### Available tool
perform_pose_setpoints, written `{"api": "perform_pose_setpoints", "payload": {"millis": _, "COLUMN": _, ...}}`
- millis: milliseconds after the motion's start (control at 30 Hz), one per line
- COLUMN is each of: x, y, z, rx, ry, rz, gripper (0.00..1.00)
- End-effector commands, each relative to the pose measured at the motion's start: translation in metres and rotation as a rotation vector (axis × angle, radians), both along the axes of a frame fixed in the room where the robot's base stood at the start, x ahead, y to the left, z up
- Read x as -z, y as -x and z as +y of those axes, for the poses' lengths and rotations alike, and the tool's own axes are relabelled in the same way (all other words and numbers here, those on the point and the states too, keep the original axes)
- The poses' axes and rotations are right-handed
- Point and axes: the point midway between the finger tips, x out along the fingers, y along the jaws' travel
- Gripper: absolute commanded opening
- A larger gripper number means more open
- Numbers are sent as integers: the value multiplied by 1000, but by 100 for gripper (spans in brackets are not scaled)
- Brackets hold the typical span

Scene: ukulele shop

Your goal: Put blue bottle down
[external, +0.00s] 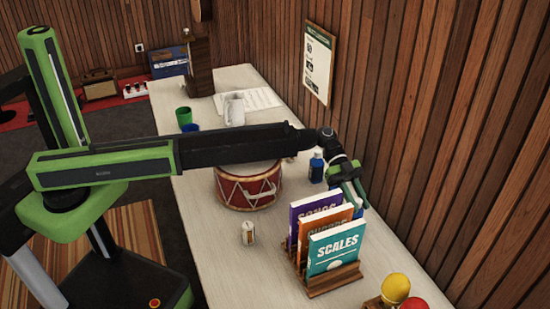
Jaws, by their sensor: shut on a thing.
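My gripper (353,186) is at the end of the outstretched arm, pointing down over the right side of the table, just behind the books. It is shut on a blue thing (333,203), taken to be the blue bottle; the fingers and the books hide most of it. I cannot tell whether its base touches the table.
A wooden rack with several upright books (334,250) stands right in front of my gripper. A red drum (248,188) and a small pale candle-like item (248,233) are to the left. Yellow and red round-topped items (395,288) are at the near right. The wooden wall (440,150) is close behind.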

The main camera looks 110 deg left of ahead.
Motion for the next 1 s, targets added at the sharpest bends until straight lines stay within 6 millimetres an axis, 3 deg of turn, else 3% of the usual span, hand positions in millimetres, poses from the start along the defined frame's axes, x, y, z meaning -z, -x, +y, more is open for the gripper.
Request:
{"api": "perform_pose_setpoints", "payload": {"millis": 33, "x": 2, "y": 0, "z": 0, "rx": 0, "ry": 0, "rz": 0, "gripper": 27}}
{"api": "perform_pose_setpoints", "payload": {"millis": 200, "x": 1, "y": 0, "z": 0, "rx": 0, "ry": 0, "rz": 0, "gripper": 46}}
{"api": "perform_pose_setpoints", "payload": {"millis": 667, "x": -8, "y": 6, "z": 6, "rx": -2, "ry": 0, "rz": 0, "gripper": 46}}
{"api": "perform_pose_setpoints", "payload": {"millis": 867, "x": -26, "y": 33, "z": 33, "rx": -3, "ry": 0, "rz": 0, "gripper": 46}}
{"api": "perform_pose_setpoints", "payload": {"millis": 1000, "x": -63, "y": 33, "z": 33, "rx": 0, "ry": 0, "rz": 0, "gripper": 46}}
